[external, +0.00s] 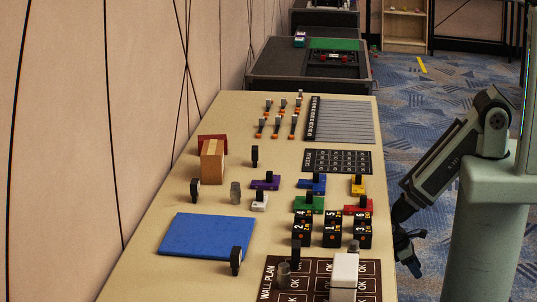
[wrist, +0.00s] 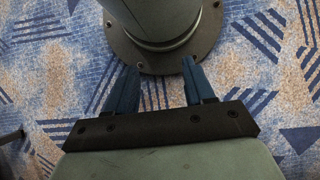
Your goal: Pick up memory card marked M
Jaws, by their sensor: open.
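No letter M is readable in either view, so I cannot tell which piece is the memory card marked M. Candidates are small upright dark pieces on the table: one at the left (external: 195,190), one near the blue panel (external: 235,261), one farther back (external: 254,156) and one by the wall plan sheet (external: 296,254). My gripper (external: 414,252) hangs low beyond the table's right edge, apart from all of them. The wrist view shows my gripper (wrist: 159,68) open, with nothing between its blue fingers, above the carpet and my round base.
The beige table (external: 170,205) carries a blue panel (external: 208,236), a wooden block (external: 212,162), black numbered cubes (external: 331,231), coloured handled blocks (external: 312,184), a white block (external: 344,270) and a wall plan sheet (external: 373,282). A wall bounds the left.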

